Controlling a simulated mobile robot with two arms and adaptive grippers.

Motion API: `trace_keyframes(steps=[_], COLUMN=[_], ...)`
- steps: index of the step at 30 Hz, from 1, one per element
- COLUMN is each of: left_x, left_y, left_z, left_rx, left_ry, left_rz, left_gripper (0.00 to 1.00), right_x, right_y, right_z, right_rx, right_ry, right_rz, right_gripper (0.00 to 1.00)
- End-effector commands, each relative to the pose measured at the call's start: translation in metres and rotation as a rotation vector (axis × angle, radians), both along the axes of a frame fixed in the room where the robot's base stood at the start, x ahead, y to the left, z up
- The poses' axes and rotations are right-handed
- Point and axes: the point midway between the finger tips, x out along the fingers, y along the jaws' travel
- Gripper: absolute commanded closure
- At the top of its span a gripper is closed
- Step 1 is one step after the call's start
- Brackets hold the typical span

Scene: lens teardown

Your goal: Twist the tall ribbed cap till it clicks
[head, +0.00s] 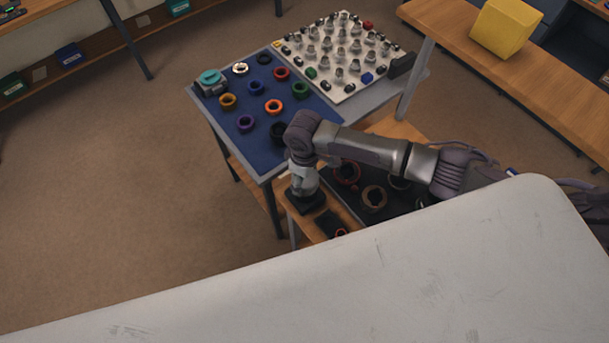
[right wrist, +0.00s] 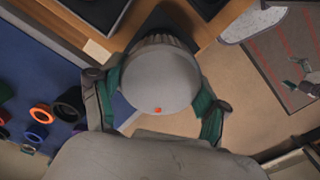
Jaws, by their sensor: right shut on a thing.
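The tall ribbed cap (right wrist: 157,82) fills the middle of the right wrist view. It has a smooth grey round top with a red dot near the lower edge, and ribs show on its far side. My right gripper (right wrist: 160,98) has its green-padded fingers on both sides of the cap and is shut on it. In the head view my right gripper (head: 304,187) points down over a black square base (head: 305,201) at the wooden table's left end. The cap is mostly hidden there by the gripper. My left gripper is not in view.
A blue mat (head: 213,115) with several coloured rings lies behind the arm, beside a white board (head: 345,97) of small metal parts. A dark tray (head: 335,197) with rings sits right of the gripper. A pale surface (head: 390,275) covers the front. Open floor lies left.

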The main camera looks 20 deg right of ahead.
Motion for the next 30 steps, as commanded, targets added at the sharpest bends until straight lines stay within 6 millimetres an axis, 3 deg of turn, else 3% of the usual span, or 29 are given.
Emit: trace_keyframes(steps=[17,18,21,30], left_x=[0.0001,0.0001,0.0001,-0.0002], left_y=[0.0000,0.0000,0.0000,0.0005], left_z=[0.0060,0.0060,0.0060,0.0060], left_rx=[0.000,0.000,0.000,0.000], left_ry=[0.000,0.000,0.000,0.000], left_rz=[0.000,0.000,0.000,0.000], left_gripper=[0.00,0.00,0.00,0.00], right_x=[0.0004,0.0004,0.0005,0.0003], right_y=[0.0001,0.0001,0.0001,-0.0001], right_z=[0.0002,0.0002,0.0003,0.0001], right_rx=[0.001,0.001,0.001,0.000], right_ry=[-0.001,-0.001,-0.001,0.000], right_rz=[-0.108,-0.108,-0.107,-0.107], right_gripper=[0.49,0.19,0.02,0.00])
